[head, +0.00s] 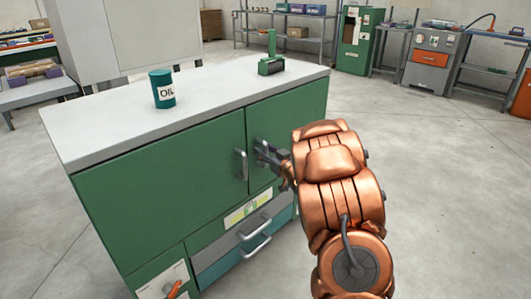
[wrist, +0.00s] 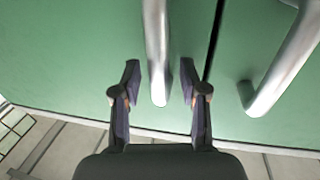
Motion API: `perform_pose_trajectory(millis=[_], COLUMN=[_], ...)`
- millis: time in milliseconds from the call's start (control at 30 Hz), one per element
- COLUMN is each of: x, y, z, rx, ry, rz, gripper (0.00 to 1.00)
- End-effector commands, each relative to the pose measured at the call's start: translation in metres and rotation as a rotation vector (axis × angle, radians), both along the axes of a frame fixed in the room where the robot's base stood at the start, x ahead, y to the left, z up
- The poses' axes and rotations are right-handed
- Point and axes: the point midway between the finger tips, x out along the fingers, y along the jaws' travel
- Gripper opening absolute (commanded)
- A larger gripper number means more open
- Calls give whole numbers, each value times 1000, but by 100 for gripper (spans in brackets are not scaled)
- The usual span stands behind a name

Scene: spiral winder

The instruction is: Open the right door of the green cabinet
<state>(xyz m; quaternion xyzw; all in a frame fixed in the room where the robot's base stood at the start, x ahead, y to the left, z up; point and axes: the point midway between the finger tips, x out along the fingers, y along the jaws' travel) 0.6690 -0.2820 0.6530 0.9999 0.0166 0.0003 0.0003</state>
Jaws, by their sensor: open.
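The green cabinet (head: 160,182) has a grey top and two doors, both closed. The right door (head: 305,108) has a metal handle near the seam, partly hidden by my gripper. My gripper (head: 266,156) is open at that handle. In the wrist view the right door's handle (wrist: 158,50) stands between the two fingers of my gripper (wrist: 160,82), with a visible gap on each side. The left door's handle (head: 241,165) is just left of my gripper. It also shows at the right of the wrist view (wrist: 285,70), across the dark seam.
A teal oil can (head: 163,90) and a green tool (head: 271,64) stand on the cabinet top. Drawers with metal handles (head: 255,246) lie below the doors. Floor (head: 440,170) is free to the right. Shelves and machines stand at the back.

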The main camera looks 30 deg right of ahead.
Motion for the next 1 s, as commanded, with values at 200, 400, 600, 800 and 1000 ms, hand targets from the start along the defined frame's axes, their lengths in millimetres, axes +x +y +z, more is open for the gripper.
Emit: perform_pose_trajectory(millis=[200,400,600,800,1000], x=[1,0,0,0,0], y=[0,0,0,0,0], z=[0,0,0,0,0], rx=[0,0,0,0,0], ry=[0,0,0,0,1], rz=[-1,-1,-1,0,0], gripper=[43,27,6,0,0])
